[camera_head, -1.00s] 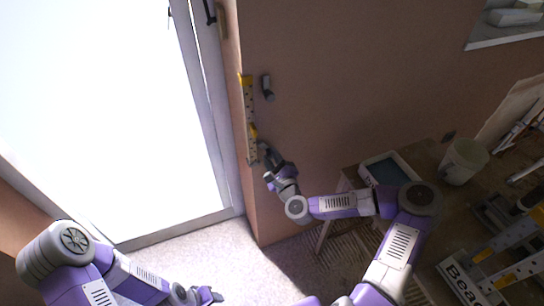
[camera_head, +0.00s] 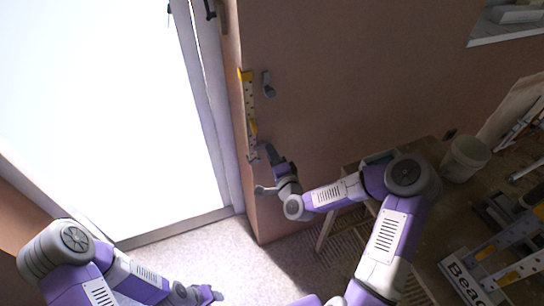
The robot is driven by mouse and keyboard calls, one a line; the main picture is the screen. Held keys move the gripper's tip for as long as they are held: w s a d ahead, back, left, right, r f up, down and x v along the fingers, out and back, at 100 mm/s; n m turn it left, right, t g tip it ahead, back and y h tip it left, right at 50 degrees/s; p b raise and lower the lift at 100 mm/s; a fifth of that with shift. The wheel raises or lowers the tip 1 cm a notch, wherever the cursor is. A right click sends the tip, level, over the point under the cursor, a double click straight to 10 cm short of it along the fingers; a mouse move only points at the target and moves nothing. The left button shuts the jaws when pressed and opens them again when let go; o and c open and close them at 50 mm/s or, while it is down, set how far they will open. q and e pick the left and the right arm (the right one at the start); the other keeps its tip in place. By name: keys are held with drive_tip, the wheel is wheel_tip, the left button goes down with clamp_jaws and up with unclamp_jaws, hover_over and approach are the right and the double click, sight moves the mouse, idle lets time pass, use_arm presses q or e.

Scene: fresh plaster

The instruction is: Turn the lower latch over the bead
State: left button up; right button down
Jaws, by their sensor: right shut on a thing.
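The bead (camera_head: 250,103) is a narrow pale perforated strip with yellow parts, upright along the wall's corner by the door frame. The upper latch (camera_head: 268,86), a small grey piece, sits on the wall just right of the bead's upper part, apart from it. My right gripper (camera_head: 267,153) is at the bead's lower end, on its right side, shut on the lower latch. The lower latch is mostly hidden by the gripper, so its exact angle over the bead cannot be told. My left gripper (camera_head: 211,295) is low near the bottom edge, away from the bead; its jaws are unclear.
A bright glazed door (camera_head: 110,110) stands left of the corner. The wall right of the latches is clear.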

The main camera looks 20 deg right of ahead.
drive_tip(key=shift+n, duration=0.5)
drive_tip(key=c, duration=0.9)
unclamp_jaws()
drive_tip(key=shift+o, duration=0.2)
drive_tip(key=s, duration=0.7)
drive_tip(key=shift+s+d+p, duration=0.15)
drive_tip(key=shift+s+p, duration=0.15)
drive_tip(key=shift+p, duration=0.05)
